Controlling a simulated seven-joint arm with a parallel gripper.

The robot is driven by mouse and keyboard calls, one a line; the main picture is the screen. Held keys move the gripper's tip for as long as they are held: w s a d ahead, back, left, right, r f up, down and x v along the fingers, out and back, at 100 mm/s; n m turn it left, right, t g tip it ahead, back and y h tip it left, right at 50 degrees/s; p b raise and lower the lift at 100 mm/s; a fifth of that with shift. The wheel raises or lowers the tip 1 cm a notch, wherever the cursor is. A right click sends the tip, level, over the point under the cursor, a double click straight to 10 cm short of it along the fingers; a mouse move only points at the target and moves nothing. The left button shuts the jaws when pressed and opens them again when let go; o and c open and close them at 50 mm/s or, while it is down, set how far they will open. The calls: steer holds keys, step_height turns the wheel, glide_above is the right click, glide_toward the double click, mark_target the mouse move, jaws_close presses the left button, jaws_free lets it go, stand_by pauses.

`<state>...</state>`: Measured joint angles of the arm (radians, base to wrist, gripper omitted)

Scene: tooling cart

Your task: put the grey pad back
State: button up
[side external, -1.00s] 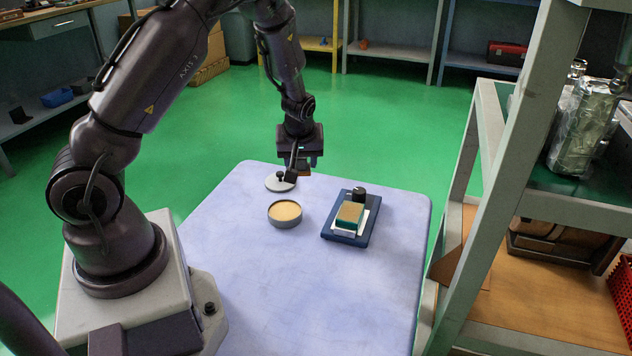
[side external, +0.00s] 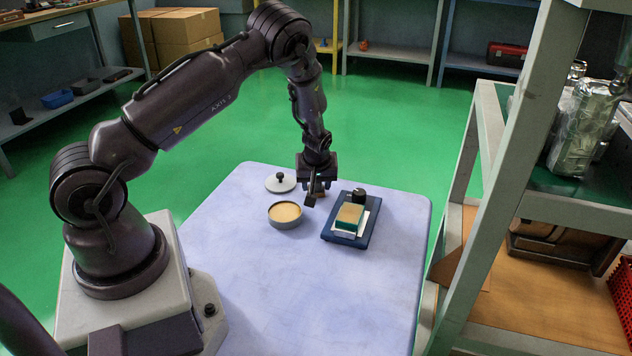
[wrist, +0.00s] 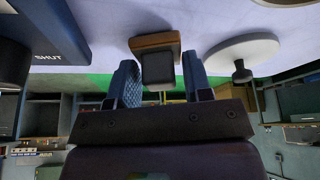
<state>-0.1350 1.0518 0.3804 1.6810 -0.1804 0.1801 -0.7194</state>
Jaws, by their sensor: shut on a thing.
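My gripper (side external: 317,195) points down above the table, between the round tin and the blue tray. It is shut on a small block with a dark grey part and a brown plate. In the wrist view the block (wrist: 155,65) sits between the two fingers of my gripper (wrist: 160,80). I cannot tell whether this block is the grey pad. A green block with a tan top (side external: 349,216) lies on a white sheet on the blue tray (side external: 328,234). The tray also shows in the wrist view (wrist: 60,20), marked SHUT.
An open grey tin (side external: 285,222) with yellowish contents stands left of my gripper. A grey lid with a black knob (side external: 272,186) lies behind it. A black knob (side external: 359,195) stands at the tray's back. The table's front (side external: 310,300) is clear. A shelf frame (side external: 500,200) rises at right.

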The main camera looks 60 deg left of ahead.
steer(key=shift+f, duration=0.1)
steer(key=o, duration=0.9)
steer(key=s+d+r+m+t+h, duration=0.1)
steer(key=s+d+r+m, duration=0.15)
steer(key=d+r, duration=0.45)
steer(key=s+d+r+m+h, duration=0.1)
steer(key=s+d+r+h, duration=0.2)
steer(key=r, duration=0.8)
steer(key=s+d+r+m+t, duration=0.1)
steer(key=s+d+r+m, duration=0.1)
steer(key=d+r, duration=0.55)
steer(key=shift+s+d+r+m+t, duration=0.3)
steer(key=shift+s+d+r+m, duration=0.9)
steer(key=shift+s, duration=1.15)
steer(key=shift+s+d+r+m+t, duration=0.3)
steer(key=shift+s+d+r+m, duration=0.5)
steer(key=shift+s+r+m, duration=1.2)
steer(key=shift+s+d+r+m+t, duration=0.3)
steer(key=shift+s+d+r+m, duration=0.65)
steer(key=shift+s, duration=1.8)
